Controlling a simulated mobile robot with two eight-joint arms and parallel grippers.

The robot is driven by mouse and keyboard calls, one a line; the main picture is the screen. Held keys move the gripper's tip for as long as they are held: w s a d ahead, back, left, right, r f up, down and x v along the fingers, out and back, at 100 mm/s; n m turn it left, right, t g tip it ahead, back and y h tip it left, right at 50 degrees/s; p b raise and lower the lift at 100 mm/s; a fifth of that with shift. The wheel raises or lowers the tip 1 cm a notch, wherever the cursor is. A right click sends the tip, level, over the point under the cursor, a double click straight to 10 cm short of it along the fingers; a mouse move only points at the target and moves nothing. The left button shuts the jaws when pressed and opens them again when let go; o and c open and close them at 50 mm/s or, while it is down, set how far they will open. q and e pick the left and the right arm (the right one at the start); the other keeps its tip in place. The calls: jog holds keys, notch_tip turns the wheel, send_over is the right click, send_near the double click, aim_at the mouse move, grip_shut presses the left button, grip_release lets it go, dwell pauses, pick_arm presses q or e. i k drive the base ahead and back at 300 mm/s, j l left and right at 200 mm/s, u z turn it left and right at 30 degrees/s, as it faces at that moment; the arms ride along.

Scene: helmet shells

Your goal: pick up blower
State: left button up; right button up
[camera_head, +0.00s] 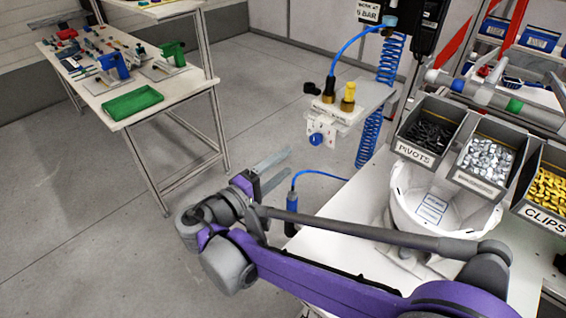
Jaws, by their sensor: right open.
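The blower appears to be the blue tool with a dark lower end (292,201). It hangs upright by a thin blue hose beside the left edge of the white worktable (335,200). My right gripper (283,166) is just up and left of it in the picture, with two grey fingers apart and nothing between them. The fingers do not seem to touch the blower, though the depth gap is hard to judge. My purple and grey right arm crosses in front of the blower's lower part and the table. My left gripper is out of view.
A white air fitting block (322,130) and a coiled blue hose (390,60) stand behind. Open floor separates this from a far table with a green tray (132,103).

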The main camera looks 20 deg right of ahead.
aim_at(292, 212)
jog(key=k+j, duration=0.15)
jog(key=j, duration=0.2)
jog(key=k+j, duration=0.1)
jog(key=j, duration=0.2)
jog(key=k+j, duration=0.15)
jog(key=j, duration=0.2)
jog(key=k+j, duration=0.1)
jog(key=j, duration=0.2)
